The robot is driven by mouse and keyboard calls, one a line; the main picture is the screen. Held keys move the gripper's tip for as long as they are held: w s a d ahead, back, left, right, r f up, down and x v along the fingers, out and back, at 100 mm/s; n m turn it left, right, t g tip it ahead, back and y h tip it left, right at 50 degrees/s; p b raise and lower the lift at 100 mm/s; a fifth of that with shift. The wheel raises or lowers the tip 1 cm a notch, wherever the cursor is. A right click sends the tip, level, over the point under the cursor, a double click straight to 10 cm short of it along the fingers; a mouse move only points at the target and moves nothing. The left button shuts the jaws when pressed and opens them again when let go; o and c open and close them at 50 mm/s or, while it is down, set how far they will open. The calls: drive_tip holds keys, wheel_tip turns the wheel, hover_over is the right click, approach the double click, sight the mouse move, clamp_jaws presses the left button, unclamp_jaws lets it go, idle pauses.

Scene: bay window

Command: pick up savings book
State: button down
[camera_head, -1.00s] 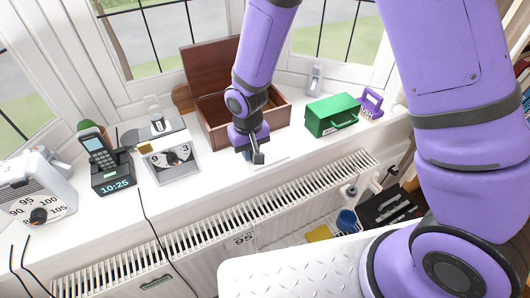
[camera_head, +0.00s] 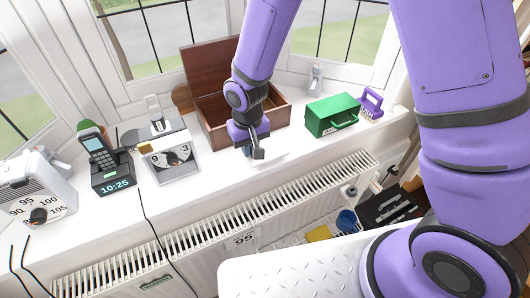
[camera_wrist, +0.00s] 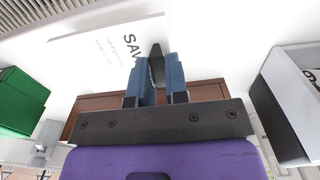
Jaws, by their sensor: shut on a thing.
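The savings book (camera_wrist: 112,48) is a thin white booklet with dark lettering starting "SAV". In the wrist view its right edge runs to my gripper (camera_wrist: 157,72), whose blue-padded fingers are closed on that edge and hide the rest of the lettering. In the head view my gripper (camera_head: 255,153) points down at the windowsill in front of the open wooden box. Only a pale sliver of the book (camera_head: 274,158) shows beside the fingers there. I cannot tell whether the book is clear of the sill.
The open wooden box (camera_head: 217,130) stands just behind my gripper. A green box (camera_head: 330,116) is to the right, a grey dial device (camera_head: 168,160) and a phone dock (camera_head: 112,178) to the left. The sill's front edge drops to a radiator (camera_head: 215,222).

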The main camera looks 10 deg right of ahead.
drive_tip(key=shift+r, duration=1.55)
